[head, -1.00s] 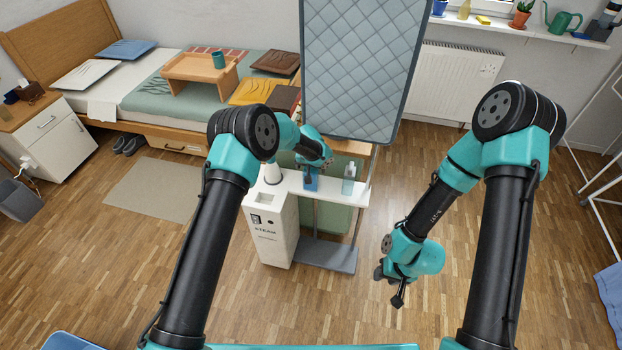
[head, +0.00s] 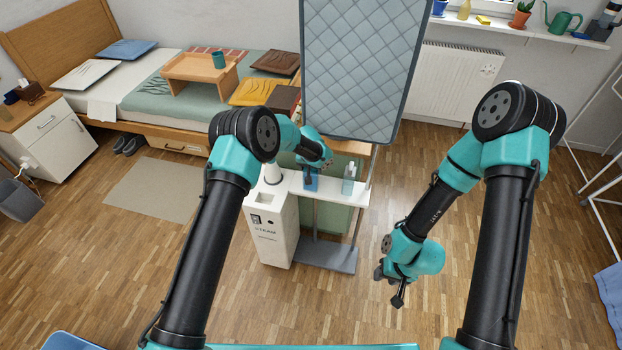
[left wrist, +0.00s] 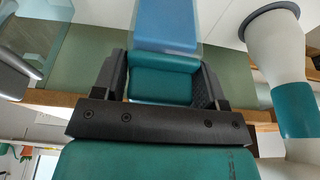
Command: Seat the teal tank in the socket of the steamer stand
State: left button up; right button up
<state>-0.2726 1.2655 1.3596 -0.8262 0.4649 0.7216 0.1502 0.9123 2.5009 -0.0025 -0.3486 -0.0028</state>
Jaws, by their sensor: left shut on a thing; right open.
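The teal tank (left wrist: 164,84) is between the fingers of my left gripper (left wrist: 163,98) in the left wrist view, with a clear blue part beyond the fingers. In the head view the tank (head: 311,184) shows as a small blue block over the white shelf; I cannot tell whether it touches the shelf. The white steamer stand (head: 268,235) is left of it. A small recess in its top (head: 267,198), apparently the socket, is uncovered. My right gripper (head: 399,296) is open and empty, low over the floor at right.
A clear bottle (head: 348,180) stands on the shelf (head: 333,191) just right of the tank. A white cylinder (head: 272,173) rises behind the recess; it is at right in the left wrist view (left wrist: 275,50). A tall quilted board (head: 360,70) stands behind the shelf.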

pick_arm(q)
jog(key=c, duration=0.6)
jog(key=shift+r, duration=0.15)
jog(key=shift+r, duration=0.25)
notch_tip(320, 180, up, 3)
jog(key=shift+r, duration=0.1)
jog(key=s+r, duration=0.1)
jog(key=s, duration=1.5)
